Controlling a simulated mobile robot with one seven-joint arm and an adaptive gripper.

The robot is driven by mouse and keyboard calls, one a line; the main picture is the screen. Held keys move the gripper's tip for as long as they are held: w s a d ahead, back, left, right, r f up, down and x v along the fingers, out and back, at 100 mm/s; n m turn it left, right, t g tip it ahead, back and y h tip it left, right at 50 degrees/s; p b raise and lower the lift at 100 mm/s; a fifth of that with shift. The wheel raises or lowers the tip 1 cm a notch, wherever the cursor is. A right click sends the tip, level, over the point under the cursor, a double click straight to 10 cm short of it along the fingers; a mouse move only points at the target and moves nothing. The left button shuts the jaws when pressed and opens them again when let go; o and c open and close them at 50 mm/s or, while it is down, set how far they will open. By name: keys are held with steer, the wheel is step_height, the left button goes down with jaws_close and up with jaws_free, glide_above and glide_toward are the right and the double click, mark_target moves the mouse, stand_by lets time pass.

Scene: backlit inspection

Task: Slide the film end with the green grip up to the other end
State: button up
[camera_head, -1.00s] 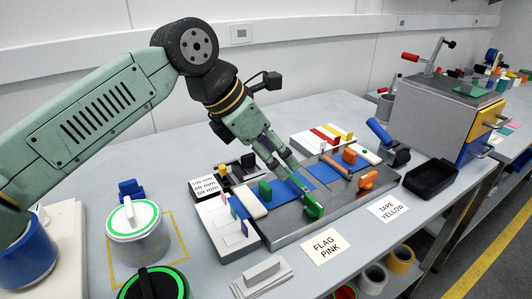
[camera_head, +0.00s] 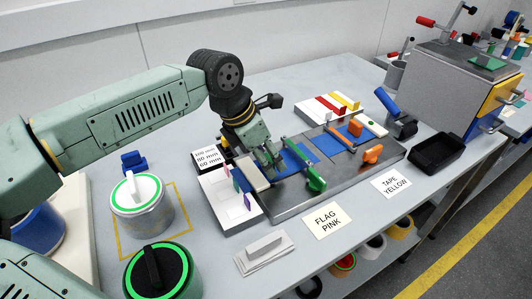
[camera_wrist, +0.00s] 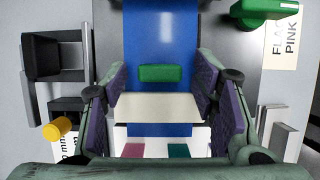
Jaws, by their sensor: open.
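The blue film (camera_wrist: 160,35) lies on a grey metal bench plate (camera_head: 290,205). In the wrist view, the film end carries a green grip (camera_wrist: 163,73), with a cream bar (camera_wrist: 158,107) just below it. My gripper (camera_head: 275,166) is open. Its purple-padded fingers flank the green grip and cream bar, with gaps on both sides. Whether the tips are down at the grip's height I cannot tell. In the head view my gripper hides the green grip. The other film end (camera_head: 330,146) lies to the right, with an orange grip (camera_head: 355,128).
A white tray with colored flags (camera_head: 240,212) stands left. A black bin (camera_head: 437,152) and grey cabinet (camera_head: 440,85) are at right. A FLAG PINK card (camera_head: 327,220) lies in front.

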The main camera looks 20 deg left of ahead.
mark_target(283, 158)
steer(key=shift+d+f, duration=0.1)
steer(key=shift+f, duration=0.1)
steer(key=c, duration=1.2)
steer(key=shift+o, duration=0.2)
steer(key=shift+w+d+f+b, duration=0.2)
steer(key=shift+w+d+b, duration=0.55)
steer(key=shift+b, duration=0.25)
steer(key=shift+w+d+r, duration=0.1)
steer(key=shift+w+d, duration=0.1)
steer(key=shift+w, duration=0.1)
steer(key=shift+r, duration=0.15)
steer(key=o, duration=1.2)
steer(key=shift+c, duration=0.2)
